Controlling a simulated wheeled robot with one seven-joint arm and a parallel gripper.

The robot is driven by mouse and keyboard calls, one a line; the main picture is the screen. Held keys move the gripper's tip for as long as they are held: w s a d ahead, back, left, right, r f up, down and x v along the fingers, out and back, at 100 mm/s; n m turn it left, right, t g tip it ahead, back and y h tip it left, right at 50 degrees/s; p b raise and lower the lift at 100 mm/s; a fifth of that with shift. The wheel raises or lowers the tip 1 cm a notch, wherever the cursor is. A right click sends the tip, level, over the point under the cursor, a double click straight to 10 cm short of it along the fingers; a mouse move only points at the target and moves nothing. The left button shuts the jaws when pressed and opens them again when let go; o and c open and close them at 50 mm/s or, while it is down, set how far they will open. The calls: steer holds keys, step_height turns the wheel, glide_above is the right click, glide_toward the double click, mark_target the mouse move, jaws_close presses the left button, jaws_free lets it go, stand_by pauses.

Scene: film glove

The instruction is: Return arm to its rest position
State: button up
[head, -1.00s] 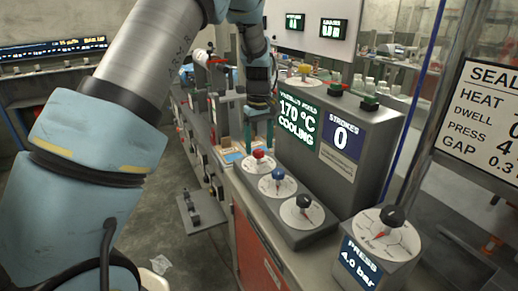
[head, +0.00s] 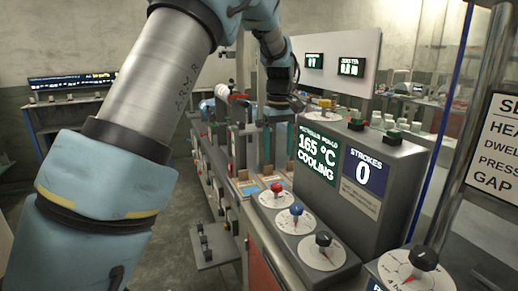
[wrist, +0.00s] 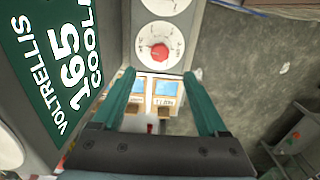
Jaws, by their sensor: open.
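My arm (head: 160,70) reaches from the left foreground over to the grey machine. My gripper (head: 279,157) hangs behind the row of dials in the head view, its teal fingers pointing down. In the wrist view my gripper (wrist: 160,76) has its two teal fingers wide apart with nothing held between them. A white dial with a red knob (wrist: 160,52) shows beyond the fingertips; the red knob (head: 277,187) also shows in the head view.
A display (head: 317,155) reads 165 °C COOLING; the strokes display (head: 363,173) reads 0. A blue knob (head: 296,209) and a black knob (head: 323,240) stand nearer. Small blue-topped boxes (wrist: 166,90) lie beyond the fingers. Open floor (head: 185,255) lies left of the bench.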

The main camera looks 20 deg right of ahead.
steer(key=s+a+f, duration=0.1)
steer(key=a+f, duration=0.1)
steer(key=a, duration=0.8)
steer(key=s+a+f, duration=0.1)
steer(key=a, duration=1)
steer(key=s+a+f+m+t, duration=0.1)
steer(key=s+a+f, duration=0.3)
steer(key=s+a, duration=0.7)
steer(key=shift+a+m+t, duration=0.3)
steer(key=shift+a+m, duration=0.4)
steer(key=shift+a, duration=0.1)
steer(key=shift+s, duration=0.1)
